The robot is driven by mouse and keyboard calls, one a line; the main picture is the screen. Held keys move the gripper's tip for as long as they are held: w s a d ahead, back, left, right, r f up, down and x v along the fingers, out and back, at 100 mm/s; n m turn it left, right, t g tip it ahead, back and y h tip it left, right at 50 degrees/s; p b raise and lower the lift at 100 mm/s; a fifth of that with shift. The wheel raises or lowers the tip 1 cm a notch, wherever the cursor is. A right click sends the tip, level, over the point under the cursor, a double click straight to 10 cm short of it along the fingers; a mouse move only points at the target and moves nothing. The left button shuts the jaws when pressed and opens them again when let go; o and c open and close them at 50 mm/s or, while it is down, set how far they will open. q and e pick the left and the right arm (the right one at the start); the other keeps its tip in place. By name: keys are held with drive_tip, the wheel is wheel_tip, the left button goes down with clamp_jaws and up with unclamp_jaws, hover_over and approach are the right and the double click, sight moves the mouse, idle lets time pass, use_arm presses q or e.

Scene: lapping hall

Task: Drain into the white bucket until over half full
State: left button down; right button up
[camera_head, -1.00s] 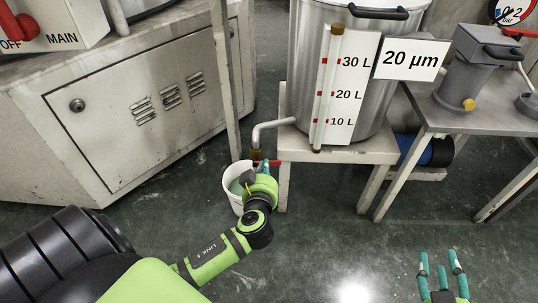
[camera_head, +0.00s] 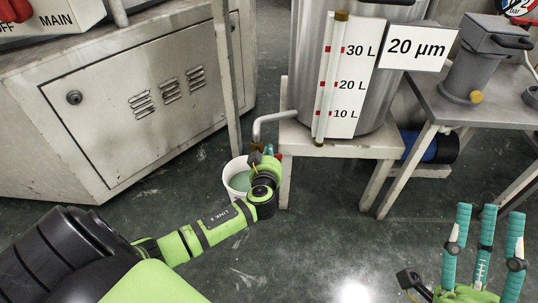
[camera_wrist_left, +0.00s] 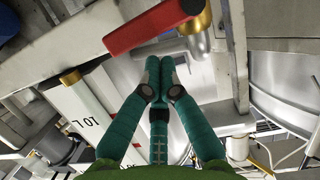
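The white bucket (camera_head: 227,180) stands on the floor under the bent drain pipe (camera_head: 268,121) of the steel tank (camera_head: 377,85). Greenish liquid (camera_head: 239,182) shows inside it; my left arm partly covers it, and the exact level is hard to judge. My left gripper (camera_head: 268,153) is beside the valve, right of the bucket. In the left wrist view its teal fingertips (camera_wrist_left: 160,62) are together with nothing visible between them, just below the red valve handle (camera_wrist_left: 157,26) and brass valve (camera_wrist_left: 197,22). My right gripper (camera_head: 486,212) is open and empty at the lower right.
A sight gauge (camera_head: 331,75) marked 10, 20 and 30 L is on the tank, with a "20 µm" sign (camera_head: 415,47). The tank's stand (camera_head: 338,143) is right of the bucket. A metal cabinet (camera_head: 140,105) stands left; a bench (camera_head: 455,108) stands right. Floor in front is clear.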

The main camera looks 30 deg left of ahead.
use_arm(q)
drive_tip(key=shift+f, duration=0.25)
use_arm(e)
drive_tip(key=shift+s+r+n+y, duration=0.3)
drive_tip(key=shift+s+r+y, duration=0.15)
drive_tip(key=shift+s+y, duration=0.15)
